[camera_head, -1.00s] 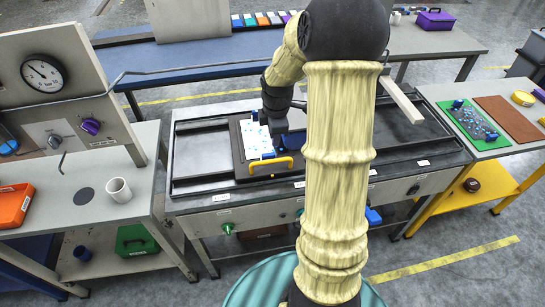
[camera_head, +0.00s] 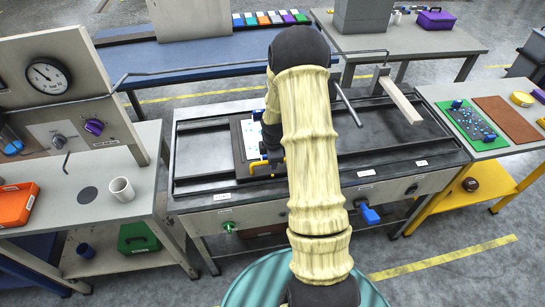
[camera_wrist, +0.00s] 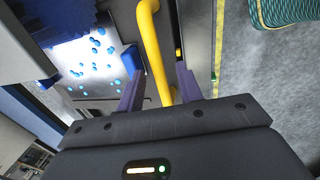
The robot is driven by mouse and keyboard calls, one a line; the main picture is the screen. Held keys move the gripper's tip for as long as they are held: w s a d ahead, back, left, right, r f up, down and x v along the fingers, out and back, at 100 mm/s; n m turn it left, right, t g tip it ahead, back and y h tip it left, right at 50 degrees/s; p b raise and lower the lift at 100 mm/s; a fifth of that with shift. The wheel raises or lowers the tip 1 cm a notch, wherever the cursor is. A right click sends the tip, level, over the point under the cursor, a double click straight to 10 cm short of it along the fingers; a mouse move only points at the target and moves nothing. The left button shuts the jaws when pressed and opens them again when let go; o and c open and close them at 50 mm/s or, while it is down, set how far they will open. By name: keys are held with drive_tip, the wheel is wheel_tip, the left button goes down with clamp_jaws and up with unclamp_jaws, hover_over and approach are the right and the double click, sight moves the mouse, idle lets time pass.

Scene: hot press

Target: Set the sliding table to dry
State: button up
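The sliding table (camera_head: 242,172) is a dark plate in the left half of the long black frame. It carries a white sheet with blue spots (camera_head: 250,140), also seen in the wrist view (camera_wrist: 88,60). Its yellow handle (camera_head: 260,168) is at the front edge, partly hidden by my arm. In the wrist view the yellow handle (camera_wrist: 152,40) runs down between the two fingers of my gripper (camera_wrist: 160,88). The fingers are apart, with a gap beside the handle, so my gripper looks open around it. In the head view my gripper is mostly hidden behind my arm.
The black frame's right half (camera_head: 385,130) is clear except a pale bar (camera_head: 402,102) over it. A side table with a white mug (camera_head: 121,190) and gauge panel (camera_head: 48,77) stands left.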

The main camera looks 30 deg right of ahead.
drive_tip(key=shift+d+f, duration=0.1)
drive_tip(key=shift+f, duration=0.05)
drive_tip(key=shift+c, duration=0.7)
drive_tip(key=shift+w, duration=0.15)
clamp_jaws()
drive_tip(key=shift+d, duration=0.1)
